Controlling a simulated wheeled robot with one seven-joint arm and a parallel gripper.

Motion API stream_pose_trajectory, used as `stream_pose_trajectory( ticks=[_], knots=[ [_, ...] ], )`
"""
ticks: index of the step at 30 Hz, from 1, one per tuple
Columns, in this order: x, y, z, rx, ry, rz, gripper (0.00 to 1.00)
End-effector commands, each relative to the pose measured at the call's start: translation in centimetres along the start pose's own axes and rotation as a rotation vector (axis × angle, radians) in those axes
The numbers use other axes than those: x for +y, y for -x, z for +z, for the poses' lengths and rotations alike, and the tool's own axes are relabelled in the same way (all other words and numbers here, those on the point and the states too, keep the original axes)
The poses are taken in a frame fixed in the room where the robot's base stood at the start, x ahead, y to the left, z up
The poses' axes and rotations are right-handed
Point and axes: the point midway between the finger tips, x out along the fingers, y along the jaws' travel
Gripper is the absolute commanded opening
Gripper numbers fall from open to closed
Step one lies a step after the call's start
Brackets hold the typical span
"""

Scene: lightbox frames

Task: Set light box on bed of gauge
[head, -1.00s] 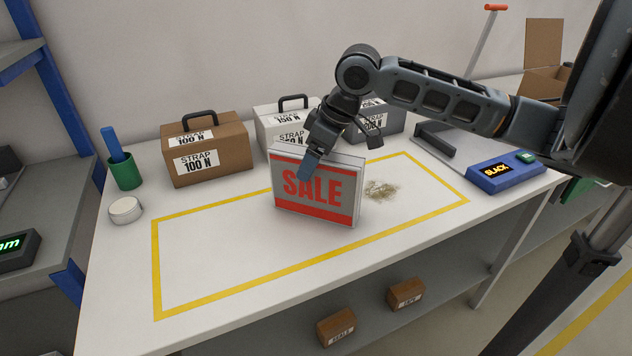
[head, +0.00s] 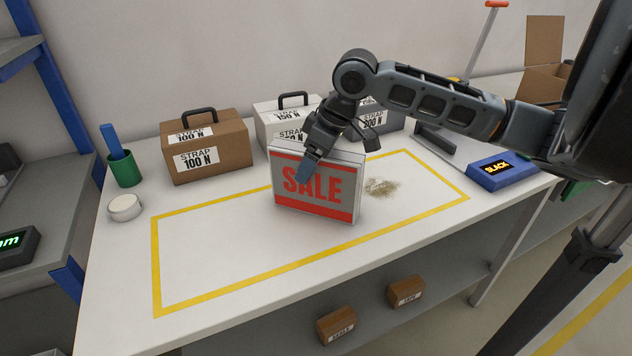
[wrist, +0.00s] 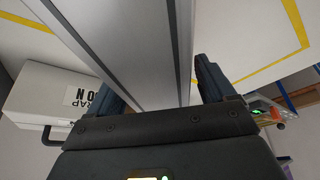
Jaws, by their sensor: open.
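The light box (head: 314,205) is a grey-framed box with a red SALE sign on its face. It stands upright on the white table inside the yellow outline. My gripper (head: 312,158) is at its top edge, with one blue finger in front of the sign face. In the wrist view the light box (wrist: 140,50) lies between the two fingers of my gripper (wrist: 160,85), which are open around it. A bed of a gauge cannot be made out for certain; a grey device with a green-lit display (head: 16,247) stands at the left edge.
A brown strap case (head: 225,135), a white case (head: 270,128) and a grey case (head: 385,123) stand along the back. A green cup (head: 125,172) and a white roll (head: 125,208) are at left. A blue SLACK unit (head: 490,178) sits at right. The outlined area's left part is clear.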

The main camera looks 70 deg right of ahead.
Motion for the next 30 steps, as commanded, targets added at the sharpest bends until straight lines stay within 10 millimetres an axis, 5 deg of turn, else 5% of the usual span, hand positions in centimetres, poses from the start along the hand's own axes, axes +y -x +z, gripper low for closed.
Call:
stream_pose_trajectory(
  ticks=[5, 30],
  knots=[
    [0.02, 0.02, 0.0, 0.0, 0.0, 0.0, 0.82],
    [0.0, 0.02, 0.0, -0.001, 0.0, 0.0, 0.02]
  ],
)
